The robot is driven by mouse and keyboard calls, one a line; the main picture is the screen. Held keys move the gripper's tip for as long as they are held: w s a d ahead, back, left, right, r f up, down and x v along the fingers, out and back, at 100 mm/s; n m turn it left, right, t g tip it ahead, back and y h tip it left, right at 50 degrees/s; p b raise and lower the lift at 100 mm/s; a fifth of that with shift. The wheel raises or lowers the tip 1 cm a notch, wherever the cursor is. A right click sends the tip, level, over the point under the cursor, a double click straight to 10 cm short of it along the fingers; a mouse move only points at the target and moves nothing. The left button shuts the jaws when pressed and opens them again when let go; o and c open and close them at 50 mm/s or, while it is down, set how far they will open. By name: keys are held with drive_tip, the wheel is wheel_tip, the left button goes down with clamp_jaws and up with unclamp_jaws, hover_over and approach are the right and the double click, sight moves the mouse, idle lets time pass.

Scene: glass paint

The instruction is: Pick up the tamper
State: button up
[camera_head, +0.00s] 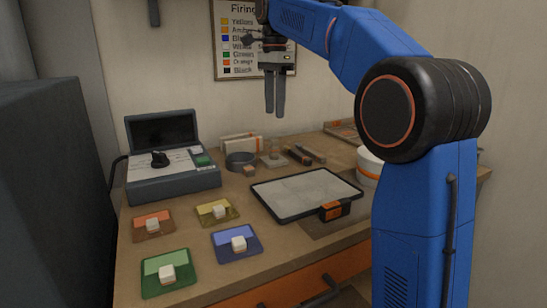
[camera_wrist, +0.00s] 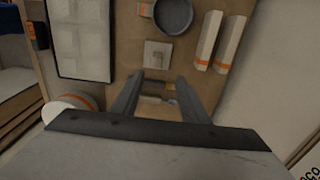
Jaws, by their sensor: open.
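What looks like the tamper (camera_head: 272,158), a pale square base with a small upright knob, stands at the back of the wooden bench. It also shows in the wrist view (camera_wrist: 157,54), just beyond my fingertips. My gripper (camera_head: 275,114) hangs fingers down, high above the back of the bench and well clear of the tamper. In the wrist view my gripper (camera_wrist: 160,79) is open, with nothing held between its two fingers. Two slim dark-handled tools (camera_head: 304,155) lie right of the tamper.
A grey round dish (camera_head: 240,161) and white blocks (camera_wrist: 208,38) stand close to the tamper. A framed pale panel (camera_head: 305,192) lies in front. Several coloured trays (camera_head: 237,247) and a grey machine (camera_head: 173,184) are at left. A white round container (camera_head: 369,167) stands right.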

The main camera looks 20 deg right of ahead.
sight(274, 139)
wheel_tip(274, 139, down, 7)
drive_tip(key=shift+r, duration=0.1)
drive_tip(key=f, duration=0.3)
drive_tip(key=s+f, duration=0.1)
drive_tip(key=shift+a+f, duration=0.25)
drive_tip(key=shift+f, duration=0.5)
clamp_jaws()
